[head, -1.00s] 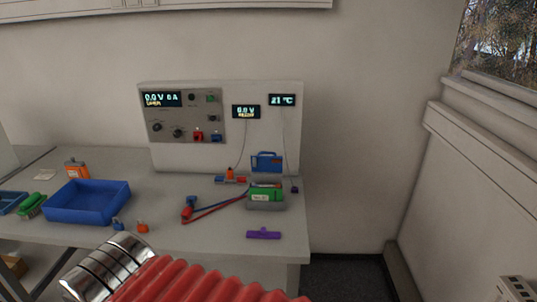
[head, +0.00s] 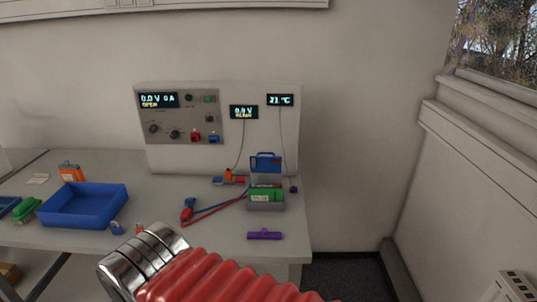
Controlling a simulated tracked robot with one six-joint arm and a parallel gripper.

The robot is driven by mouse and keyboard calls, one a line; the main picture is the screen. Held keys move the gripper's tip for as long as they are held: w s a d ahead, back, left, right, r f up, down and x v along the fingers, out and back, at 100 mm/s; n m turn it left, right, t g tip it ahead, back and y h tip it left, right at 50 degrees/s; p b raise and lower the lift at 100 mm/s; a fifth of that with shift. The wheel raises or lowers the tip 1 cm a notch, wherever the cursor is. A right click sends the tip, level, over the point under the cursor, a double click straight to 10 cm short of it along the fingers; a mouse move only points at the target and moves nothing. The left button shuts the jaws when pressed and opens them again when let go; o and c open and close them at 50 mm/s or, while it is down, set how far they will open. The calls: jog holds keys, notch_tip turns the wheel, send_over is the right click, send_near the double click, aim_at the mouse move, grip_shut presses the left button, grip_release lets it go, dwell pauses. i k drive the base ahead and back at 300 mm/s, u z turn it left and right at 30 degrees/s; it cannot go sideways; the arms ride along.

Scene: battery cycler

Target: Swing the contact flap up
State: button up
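A green battery block (head: 266,195) with a pale label sits in a grey holder (head: 267,206) near the right end of the bench. A blue piece with a handle-like opening (head: 265,162) stands upright just behind it. It looks like the contact flap, but it is too small to be sure. My gripper is not in view. Only a chrome and red ribbed part of my arm shows at the bottom, well in front of the holder.
A cycler panel (head: 185,118) with lit displays stands at the back. Red and blue leads (head: 214,207) lie left of the holder, and a purple piece (head: 264,235) lies in front. A blue tray (head: 84,218) and orange bottle (head: 71,172) are at left. The right front bench is mostly clear.

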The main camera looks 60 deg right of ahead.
aim_at(273, 163)
jog(key=u, duration=0.05)
jog(key=i, duration=1)
jog(key=z, duration=0.05)
